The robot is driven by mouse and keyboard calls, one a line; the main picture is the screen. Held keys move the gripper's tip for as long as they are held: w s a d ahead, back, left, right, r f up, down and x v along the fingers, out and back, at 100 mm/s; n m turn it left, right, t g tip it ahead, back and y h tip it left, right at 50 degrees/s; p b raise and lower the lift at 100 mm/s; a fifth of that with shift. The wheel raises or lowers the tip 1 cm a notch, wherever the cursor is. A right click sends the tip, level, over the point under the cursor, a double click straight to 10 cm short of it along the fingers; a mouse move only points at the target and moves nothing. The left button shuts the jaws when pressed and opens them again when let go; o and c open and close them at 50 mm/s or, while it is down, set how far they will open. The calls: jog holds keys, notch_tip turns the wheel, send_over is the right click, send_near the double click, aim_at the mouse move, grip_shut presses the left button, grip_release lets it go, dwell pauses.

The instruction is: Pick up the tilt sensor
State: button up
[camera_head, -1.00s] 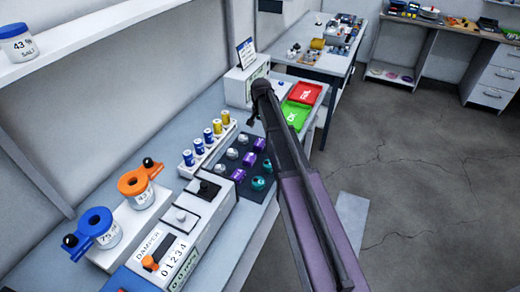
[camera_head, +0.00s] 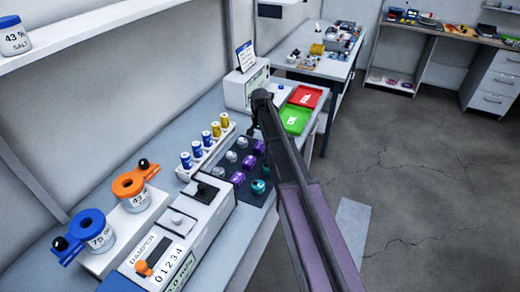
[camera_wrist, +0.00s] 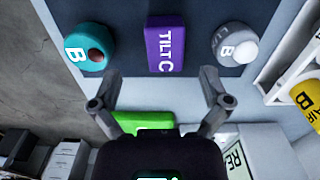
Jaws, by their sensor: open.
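A purple block lettered TILT C, the tilt sensor (camera_wrist: 164,45), lies on the dark mat (camera_wrist: 130,60) in the wrist view. In the head view it seems to be the farthest of three purple blocks (camera_head: 259,147); the nearer ones are a middle block (camera_head: 250,163) and a near block (camera_head: 237,178). My gripper (camera_wrist: 156,100) is open and empty, its fingers spread to either side below the block in the picture, not around it. In the head view my gripper (camera_head: 251,130) hangs just beyond the far end of the mat, partly hidden by my arm.
A teal round part (camera_wrist: 90,48) and a grey round part (camera_wrist: 235,44) flank the block closely. A green tray (camera_head: 295,119) and red tray (camera_head: 306,97) lie beyond the mat. A rack of blue and yellow bottles (camera_head: 207,140) stands left. A white box (camera_head: 245,90) stands behind.

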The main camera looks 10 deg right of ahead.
aim_at(259, 145)
jog(key=shift+f, duration=0.1)
jog(key=f+b, duration=0.3)
jog(key=shift+w+a+f, duration=0.15)
jog(key=shift+w+a, duration=0.05)
jog(key=shift+f+b, duration=0.85)
jog(key=shift+b, duration=0.25)
jog(key=c, duration=1.3)
